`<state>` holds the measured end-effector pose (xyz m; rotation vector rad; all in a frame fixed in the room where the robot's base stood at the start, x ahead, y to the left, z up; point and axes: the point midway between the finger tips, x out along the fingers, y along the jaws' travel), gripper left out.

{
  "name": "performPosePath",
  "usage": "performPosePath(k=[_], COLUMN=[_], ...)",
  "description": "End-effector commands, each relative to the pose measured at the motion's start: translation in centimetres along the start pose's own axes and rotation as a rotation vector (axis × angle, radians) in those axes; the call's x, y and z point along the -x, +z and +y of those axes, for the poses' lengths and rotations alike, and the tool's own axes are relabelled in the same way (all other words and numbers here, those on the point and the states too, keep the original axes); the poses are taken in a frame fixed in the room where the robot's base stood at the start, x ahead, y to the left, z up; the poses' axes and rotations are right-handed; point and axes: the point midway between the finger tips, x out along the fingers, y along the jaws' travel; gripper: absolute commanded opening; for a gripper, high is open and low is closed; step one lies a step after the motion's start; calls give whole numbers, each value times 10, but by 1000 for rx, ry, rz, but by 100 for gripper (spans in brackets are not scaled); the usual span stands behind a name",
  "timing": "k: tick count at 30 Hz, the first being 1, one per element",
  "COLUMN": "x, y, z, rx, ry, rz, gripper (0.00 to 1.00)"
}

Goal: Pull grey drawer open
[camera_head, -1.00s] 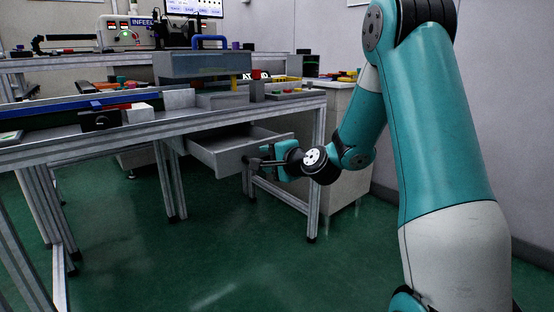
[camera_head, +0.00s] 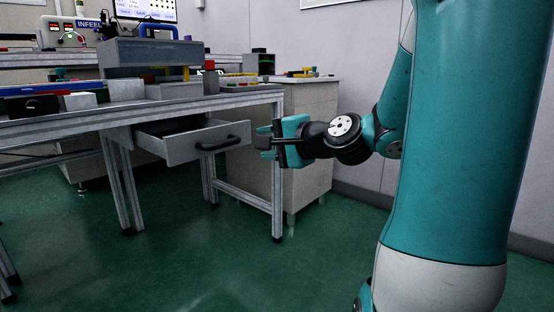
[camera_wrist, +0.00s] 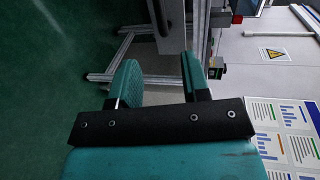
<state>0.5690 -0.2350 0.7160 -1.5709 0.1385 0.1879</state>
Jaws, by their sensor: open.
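The grey drawer (camera_head: 195,143) under the workbench stands pulled out in the head view. Its front panel carries a black bar handle (camera_head: 217,144), fully visible. My gripper (camera_head: 265,142) is to the right of the drawer front, apart from the handle, with nothing visibly held. In the wrist view my gripper's two teal fingers (camera_wrist: 158,72) are spread with a gap between them. A dark bar-like shape shows beyond them at the top, but I cannot tell what it is.
The metal-framed workbench (camera_head: 130,116) carries a grey box unit (camera_head: 150,55) and several small parts. A bench leg (camera_head: 277,180) stands below and near my gripper. A pale cabinet (camera_head: 310,130) is behind it. The green floor (camera_head: 215,265) in front is clear.

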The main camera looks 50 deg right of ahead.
Motion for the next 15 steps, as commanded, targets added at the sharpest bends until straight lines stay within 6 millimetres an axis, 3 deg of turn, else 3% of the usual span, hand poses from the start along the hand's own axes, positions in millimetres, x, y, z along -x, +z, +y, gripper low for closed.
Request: performPosePath(k=[6,15], x=[18,21], y=[-1,0], z=[1,0], rx=[1,1], ry=[1,2], rz=[4,0], gripper=[43,43])
